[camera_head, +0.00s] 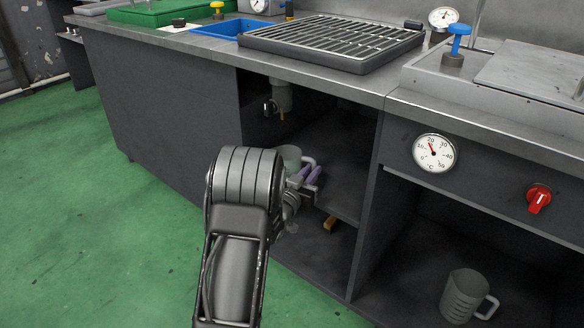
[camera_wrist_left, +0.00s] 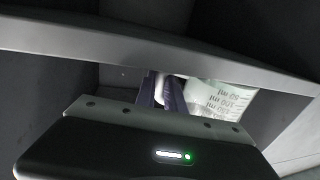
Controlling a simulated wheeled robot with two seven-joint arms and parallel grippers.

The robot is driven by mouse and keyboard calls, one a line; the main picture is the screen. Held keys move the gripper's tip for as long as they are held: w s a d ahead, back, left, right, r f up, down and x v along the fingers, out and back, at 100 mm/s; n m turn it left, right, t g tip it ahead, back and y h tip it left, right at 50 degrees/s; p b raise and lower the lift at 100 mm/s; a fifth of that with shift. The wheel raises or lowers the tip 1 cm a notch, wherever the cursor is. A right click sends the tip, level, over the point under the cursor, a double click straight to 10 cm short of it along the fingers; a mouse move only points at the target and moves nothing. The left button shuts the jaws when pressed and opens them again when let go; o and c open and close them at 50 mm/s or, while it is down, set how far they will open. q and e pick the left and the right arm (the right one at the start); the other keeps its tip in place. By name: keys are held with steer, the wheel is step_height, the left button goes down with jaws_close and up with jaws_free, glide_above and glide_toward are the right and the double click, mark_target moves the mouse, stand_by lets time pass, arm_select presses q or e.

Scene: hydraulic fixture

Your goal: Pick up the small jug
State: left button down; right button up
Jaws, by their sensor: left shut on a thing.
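The small jug (camera_head: 291,154) is pale and translucent, in the open bay under the bench, partly hidden behind my left arm. Its body with printed ml marks shows upside down in the left wrist view (camera_wrist_left: 222,98). My left gripper (camera_head: 310,174) has purple fingers, shut on the jug's handle; the pale handle shows between the fingers in the left wrist view (camera_wrist_left: 160,92). The jug looks roughly upright. I cannot tell whether its base touches anything. My right gripper is out of view.
A larger grey jug (camera_head: 461,296) stands in the lower right bay. An upright divider (camera_head: 366,205) separates the bays. The bench front edge (camera_head: 330,90) and a drain pipe (camera_head: 281,96) are above the jug. Green floor (camera_head: 130,230) is clear at left.

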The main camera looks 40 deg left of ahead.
arm_select(q)
steer(key=shift+r, duration=0.15)
step_height(320, 180, up, 10)
steer(key=p, duration=0.4)
steer(key=shift+w, duration=0.1)
stand_by(0.6)
